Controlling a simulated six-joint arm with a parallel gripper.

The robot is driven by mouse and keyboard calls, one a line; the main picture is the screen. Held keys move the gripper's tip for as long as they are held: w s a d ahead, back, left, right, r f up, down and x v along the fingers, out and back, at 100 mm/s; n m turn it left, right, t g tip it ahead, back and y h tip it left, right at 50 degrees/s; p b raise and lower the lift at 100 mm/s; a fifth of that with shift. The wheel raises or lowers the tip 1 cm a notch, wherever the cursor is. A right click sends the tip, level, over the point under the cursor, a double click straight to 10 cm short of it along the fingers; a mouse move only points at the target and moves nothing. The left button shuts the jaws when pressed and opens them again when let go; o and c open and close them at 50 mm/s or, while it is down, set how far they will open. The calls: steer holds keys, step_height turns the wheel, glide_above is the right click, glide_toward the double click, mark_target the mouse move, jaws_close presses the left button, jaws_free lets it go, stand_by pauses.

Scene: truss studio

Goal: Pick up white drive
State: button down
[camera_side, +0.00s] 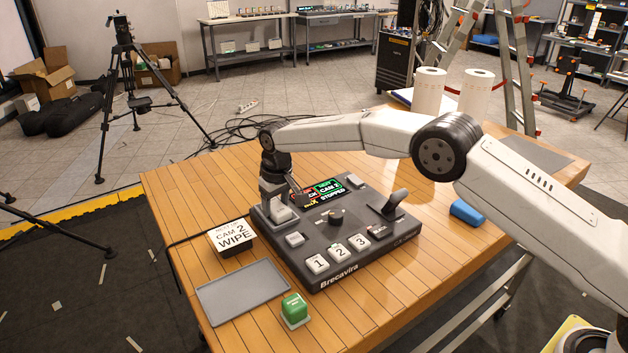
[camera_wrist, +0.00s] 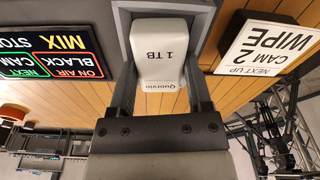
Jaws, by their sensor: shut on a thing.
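The white drive (camera_wrist: 161,52), marked "1 TB" and "Quorvin", is between the fingers of my gripper (camera_wrist: 160,72) in the wrist view. My gripper is shut on it. A grey recess or frame (camera_wrist: 124,18) surrounds the drive's far end; I cannot tell whether the drive is clear of it. In the side view my gripper (camera_side: 278,205) points down at the back left corner of the dark switcher console (camera_side: 330,285). The drive is mostly hidden there by the fingers.
A "CAM 2 WIPE" sign (camera_side: 232,237) stands left of the console. A grey tray (camera_side: 243,292) and a green button (camera_side: 295,308) lie in front. The console's screen (camera_side: 324,190) and lever (camera_side: 394,203) stand close by. A blue object (camera_side: 466,212) and paper rolls (camera_side: 429,92) are right and behind.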

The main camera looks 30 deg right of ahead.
mark_target(276, 206)
steer(key=shift+r, duration=1.7)
steer(key=shift+s+d+r, duration=0.1)
steer(key=shift+s+r, duration=0.15)
steer(key=s+d+r, duration=0.2)
steer(key=s+r, duration=0.7)
steer(key=s, duration=0.4)
steer(key=shift+d, duration=0.4)
steer(key=shift+s, duration=0.1)
steer(key=shift+a, duration=0.15)
